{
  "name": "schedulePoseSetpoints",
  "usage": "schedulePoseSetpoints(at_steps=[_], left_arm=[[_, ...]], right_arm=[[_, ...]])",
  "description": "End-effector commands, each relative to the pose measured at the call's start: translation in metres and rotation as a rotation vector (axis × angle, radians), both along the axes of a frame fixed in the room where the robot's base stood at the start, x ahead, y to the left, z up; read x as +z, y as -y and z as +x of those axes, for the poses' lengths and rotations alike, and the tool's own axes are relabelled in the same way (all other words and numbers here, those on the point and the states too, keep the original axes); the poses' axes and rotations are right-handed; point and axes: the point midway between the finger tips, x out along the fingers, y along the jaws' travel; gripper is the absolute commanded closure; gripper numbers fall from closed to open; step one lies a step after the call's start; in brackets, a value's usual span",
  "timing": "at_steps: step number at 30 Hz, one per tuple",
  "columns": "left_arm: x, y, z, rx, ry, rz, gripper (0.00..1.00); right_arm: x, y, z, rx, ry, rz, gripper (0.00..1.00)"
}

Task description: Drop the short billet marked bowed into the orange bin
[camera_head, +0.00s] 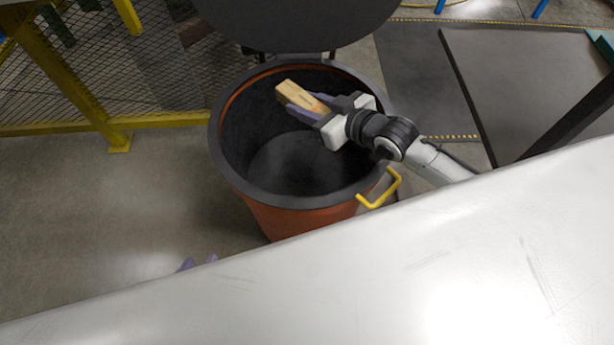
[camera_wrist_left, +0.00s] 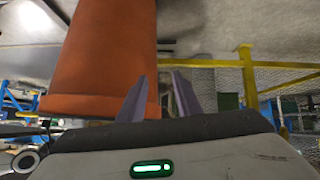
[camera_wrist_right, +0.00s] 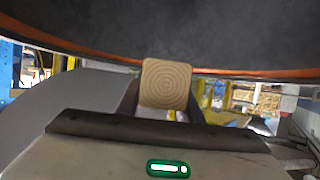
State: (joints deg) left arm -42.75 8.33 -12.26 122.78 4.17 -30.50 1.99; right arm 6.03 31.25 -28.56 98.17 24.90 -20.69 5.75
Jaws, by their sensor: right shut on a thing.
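The orange bin (camera_head: 290,222) stands open beyond the white surface, with a dark rim and dark, empty-looking interior. It also shows in the left wrist view (camera_wrist_left: 100,60). The short wooden billet (camera_head: 296,92) is held in my right gripper (camera_head: 312,103), over the bin's mouth and inside the rim outline. The right wrist view shows the billet's square end with growth rings (camera_wrist_right: 166,84); no bowed marking is legible. My left gripper (camera_head: 197,264) shows only its purple fingertips past the white surface's edge. In the left wrist view its fingers (camera_wrist_left: 160,95) stand apart and empty, near the bin's outside.
The bin's round dark lid (camera_head: 300,18) is raised behind it. A yellow handle (camera_head: 380,190) sticks out at its front right. A yellow mesh fence (camera_head: 60,70) stands at left. The white surface (camera_head: 330,290) fills the front and is bare. A dark panel (camera_head: 520,85) is at right.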

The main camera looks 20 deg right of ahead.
Motion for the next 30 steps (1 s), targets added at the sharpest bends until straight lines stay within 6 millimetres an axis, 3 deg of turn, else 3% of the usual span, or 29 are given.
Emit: schedulePoseSetpoints(at_steps=[1, 2, 6, 17, 30], left_arm=[[0.001, 0.0, 0.0, 0.001, 0.001, -0.001, 0.69], [0.001, 0.001, 0.0, 0.002, 0.001, -0.002, 0.69], [0.001, 0.001, 0.001, 0.003, 0.002, -0.003, 0.69], [0.005, 0.001, 0.002, 0.001, 0.005, -0.002, 0.69], [0.011, -0.002, -0.001, -0.013, -0.021, 0.028, 0.69]], right_arm=[[0.002, 0.0, 0.0, 0.0, 0.002, 0.001, 0.94], [0.002, 0.0, 0.0, 0.0, 0.002, 0.001, 0.66], [0.001, 0.0, 0.0, 0.0, 0.002, 0.001, 0.45], [0.003, 0.003, -0.006, 0.0, -0.003, -0.001, 0.45], [0.034, 0.035, -0.071, 0.0, -0.002, -0.002, 0.45]])
